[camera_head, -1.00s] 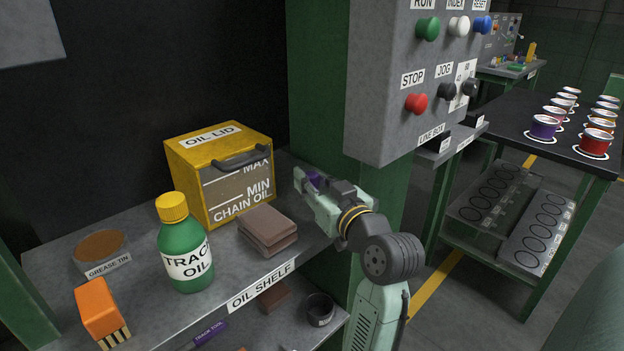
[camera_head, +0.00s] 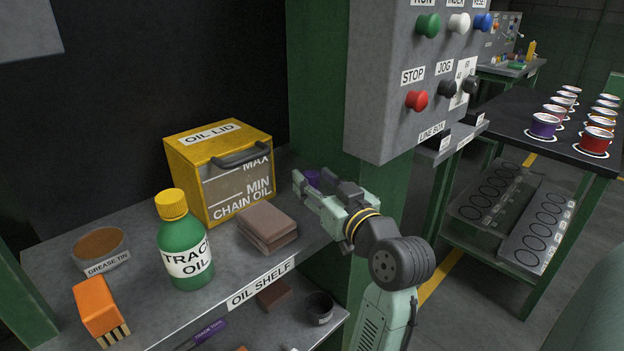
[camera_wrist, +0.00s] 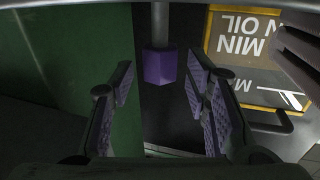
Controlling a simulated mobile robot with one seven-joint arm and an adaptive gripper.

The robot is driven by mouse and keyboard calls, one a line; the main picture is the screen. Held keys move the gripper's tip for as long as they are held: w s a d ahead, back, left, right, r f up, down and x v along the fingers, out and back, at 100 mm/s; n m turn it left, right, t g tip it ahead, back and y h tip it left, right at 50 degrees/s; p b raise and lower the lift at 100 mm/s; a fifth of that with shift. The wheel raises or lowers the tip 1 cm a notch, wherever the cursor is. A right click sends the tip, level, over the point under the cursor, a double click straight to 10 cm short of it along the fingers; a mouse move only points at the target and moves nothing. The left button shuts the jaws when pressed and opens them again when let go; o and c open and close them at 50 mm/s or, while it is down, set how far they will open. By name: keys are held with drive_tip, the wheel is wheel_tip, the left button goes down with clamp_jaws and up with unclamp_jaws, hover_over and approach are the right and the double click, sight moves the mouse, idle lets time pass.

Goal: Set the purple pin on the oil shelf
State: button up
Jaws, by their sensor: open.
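The purple pin has a purple head (camera_head: 312,177) and stands at the right end of the oil shelf (camera_head: 225,268), near the green post. In the wrist view its purple block (camera_wrist: 160,68) and grey shaft show between my fingers, with clear gaps on both sides. It looks upright. Its lower end is hidden behind a finger in the head view, so its contact with the shelf cannot be seen. My gripper (camera_head: 320,186) is open and empty, just right of the pin; in the wrist view its fingers (camera_wrist: 163,100) are spread wide.
A yellow chain oil box (camera_head: 225,175), brown pads (camera_head: 268,226), a green oil bottle (camera_head: 185,245), a grease tin (camera_head: 99,245) and an orange brush (camera_head: 101,309) occupy the shelf. A control panel (camera_head: 400,60) overhangs on the right. The green post (camera_head: 325,120) is close behind my gripper.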

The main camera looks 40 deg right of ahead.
drive_tip(key=s+a+b, duration=0.1)
drive_tip(key=s+a, duration=0.1)
drive_tip(key=s, duration=0.8)
drive_tip(key=shift+b, duration=0.3)
